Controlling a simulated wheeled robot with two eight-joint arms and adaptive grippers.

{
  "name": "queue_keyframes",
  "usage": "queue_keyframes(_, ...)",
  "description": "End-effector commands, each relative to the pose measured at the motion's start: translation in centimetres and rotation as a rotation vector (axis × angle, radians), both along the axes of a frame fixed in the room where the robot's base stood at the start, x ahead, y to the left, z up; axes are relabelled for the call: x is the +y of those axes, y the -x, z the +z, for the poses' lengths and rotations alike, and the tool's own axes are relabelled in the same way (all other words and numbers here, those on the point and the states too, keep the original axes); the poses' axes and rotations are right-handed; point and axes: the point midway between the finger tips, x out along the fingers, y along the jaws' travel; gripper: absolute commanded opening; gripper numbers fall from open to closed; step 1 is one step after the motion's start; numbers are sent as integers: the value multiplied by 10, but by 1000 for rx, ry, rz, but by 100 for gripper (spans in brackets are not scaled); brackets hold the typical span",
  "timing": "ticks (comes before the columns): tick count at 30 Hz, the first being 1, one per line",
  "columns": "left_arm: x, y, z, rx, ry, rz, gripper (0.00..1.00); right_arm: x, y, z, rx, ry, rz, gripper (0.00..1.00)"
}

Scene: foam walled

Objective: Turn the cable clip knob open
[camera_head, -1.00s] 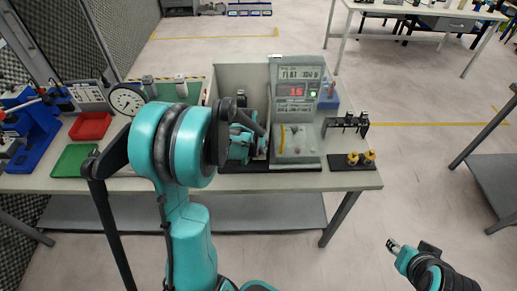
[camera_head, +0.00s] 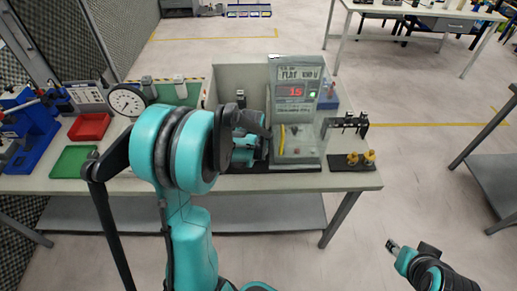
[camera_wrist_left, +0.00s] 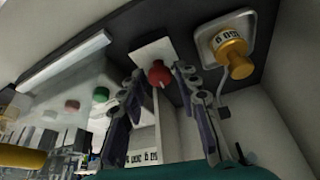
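In the left wrist view a round red knob (camera_wrist_left: 159,74) sits in front of a pale plate (camera_wrist_left: 150,50) on a dark panel. My left gripper (camera_wrist_left: 159,82) is open, with one finger on each side of the red knob and a gap visible around it. I cannot tell which knob belongs to the cable clip. In the head view my left gripper (camera_head: 248,148) is beside the grey test machine (camera_head: 296,135), its fingertips hidden. My right gripper (camera_head: 392,245) is away from the bench; its opening is unclear.
The machine has a red-lit display (camera_head: 291,92) and stands on the bench (camera_head: 270,183). A dial gauge (camera_head: 127,101), red tray (camera_head: 90,126) and green tray (camera_head: 74,161) are left. Yellow-topped parts (camera_head: 361,158) and a black rack (camera_head: 347,123) are right.

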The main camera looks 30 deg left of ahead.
Motion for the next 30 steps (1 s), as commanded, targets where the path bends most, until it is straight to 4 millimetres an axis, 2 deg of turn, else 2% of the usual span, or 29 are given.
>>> queue_keyframes(10,0,0,1,-1,0,0,44,0,0,0,0,0,0,40)
queue_keyframes(14,-1,4,11,-1,-1,-1,44,0,0,0,0,0,0,40)
queue_keyframes(24,-9,29,73,0,0,-1,44,0,0,0,0,0,0,40)
queue_keyframes(30,-13,40,101,0,0,0,44,0,0,0,0,0,0,40)
